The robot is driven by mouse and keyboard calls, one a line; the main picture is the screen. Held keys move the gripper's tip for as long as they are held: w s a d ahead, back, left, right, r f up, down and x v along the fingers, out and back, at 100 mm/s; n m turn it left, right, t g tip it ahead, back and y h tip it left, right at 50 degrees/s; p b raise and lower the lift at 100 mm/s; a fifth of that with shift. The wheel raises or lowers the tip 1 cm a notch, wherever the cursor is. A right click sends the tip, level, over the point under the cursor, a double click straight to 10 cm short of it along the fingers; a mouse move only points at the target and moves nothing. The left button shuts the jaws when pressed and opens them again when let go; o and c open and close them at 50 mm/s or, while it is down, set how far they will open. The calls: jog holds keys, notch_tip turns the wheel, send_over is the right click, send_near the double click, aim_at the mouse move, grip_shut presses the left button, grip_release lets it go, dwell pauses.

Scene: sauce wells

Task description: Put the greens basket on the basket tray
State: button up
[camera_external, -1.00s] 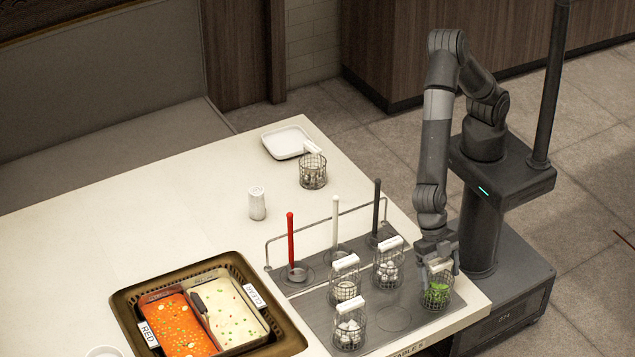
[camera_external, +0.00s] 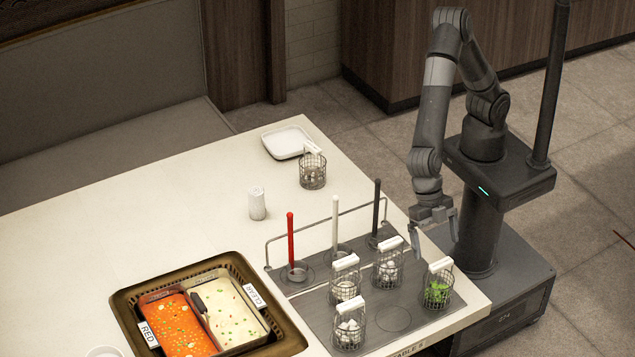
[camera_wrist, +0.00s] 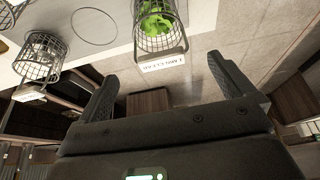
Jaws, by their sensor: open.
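The greens basket (camera_external: 437,292), a wire basket of green leaves with a white handle label, stands upright at the right end of the grey tray board (camera_external: 320,314) on the table. It also shows at the top of the wrist view (camera_wrist: 157,24), beyond my fingers. My gripper (camera_external: 434,243) is open and empty. It hangs above and behind the basket, apart from it. An empty marked circle (camera_external: 394,319) lies on the board to the basket's left. Which surface is the basket tray is not labelled in view.
Other wire baskets stand close by, the nearest holding white balls (camera_external: 388,272). Upright red, white and dark ladles (camera_external: 377,213) and a rail stand behind. A white tray (camera_external: 289,142) and another basket (camera_external: 313,173) are at the back; a two-part sauce pot (camera_external: 208,315) is left.

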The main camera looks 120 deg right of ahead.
jog(key=shift+v, duration=1.5)
jog(key=s+d+r+m+t+h, duration=0.1)
jog(key=s+d+r+m, duration=0.25)
jog(key=d, duration=0.35)
jog(key=s+d+r+m+t+h, duration=0.1)
jog(key=s+d+r+m, duration=0.1)
jog(key=d+r, duration=0.4)
jog(key=s+d+r+m+t+h, duration=0.1)
jog(key=s+d+r+m+t, duration=0.15)
jog(key=d, duration=0.55)
jog(key=s+d+r+m+t+h, duration=0.1)
jog(key=s+d+r+m, duration=0.2)
jog(key=s+d+m, duration=0.7)
jog(key=s+d, duration=0.5)
jog(key=s, duration=0.1)
jog(key=shift+o, duration=0.2)
